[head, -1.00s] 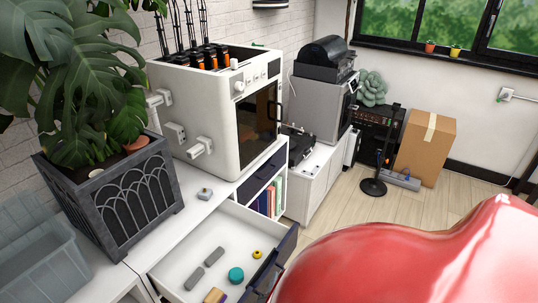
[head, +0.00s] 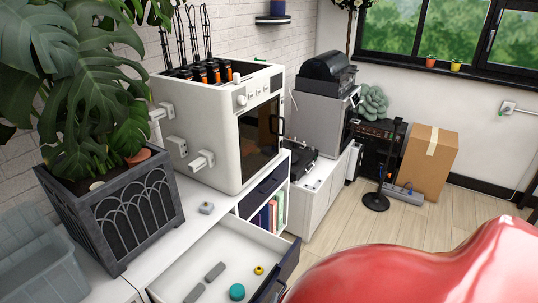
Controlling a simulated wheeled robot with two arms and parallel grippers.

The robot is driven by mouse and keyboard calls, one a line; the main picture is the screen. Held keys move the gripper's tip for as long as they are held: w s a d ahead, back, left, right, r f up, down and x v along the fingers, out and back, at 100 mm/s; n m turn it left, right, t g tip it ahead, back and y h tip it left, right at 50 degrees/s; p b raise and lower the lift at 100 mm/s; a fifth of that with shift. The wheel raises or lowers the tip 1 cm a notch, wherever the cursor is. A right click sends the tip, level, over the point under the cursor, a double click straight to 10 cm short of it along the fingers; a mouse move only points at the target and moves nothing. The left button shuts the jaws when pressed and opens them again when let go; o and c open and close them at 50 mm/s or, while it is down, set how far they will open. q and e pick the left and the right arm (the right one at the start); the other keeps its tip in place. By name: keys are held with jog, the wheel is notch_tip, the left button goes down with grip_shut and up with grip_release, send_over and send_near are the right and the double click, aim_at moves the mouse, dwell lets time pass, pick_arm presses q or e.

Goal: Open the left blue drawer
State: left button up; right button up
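The left blue drawer (head: 289,262) is pulled well out of the white cabinet, its dark blue front facing the lower right. Inside its white tray lie grey bars (head: 215,271), a teal round piece (head: 237,292) and a small yellow ring (head: 259,270). A second dark blue drawer front (head: 262,190), to the right under the big white machine, looks closed. My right gripper (head: 276,292) shows only as a small dark part by the open drawer's front at the bottom edge. My red body part hides most of it, and its fingers cannot be made out. My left gripper is out of view.
A planter (head: 130,215) with a large leafy plant and a grey bin (head: 40,262) stand at the left. Wooden floor (head: 400,225) is clear at the right.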

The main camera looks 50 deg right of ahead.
jog(key=b+v, duration=0.1)
jog(key=v, duration=1.4)
jog(key=shift+a, duration=0.1)
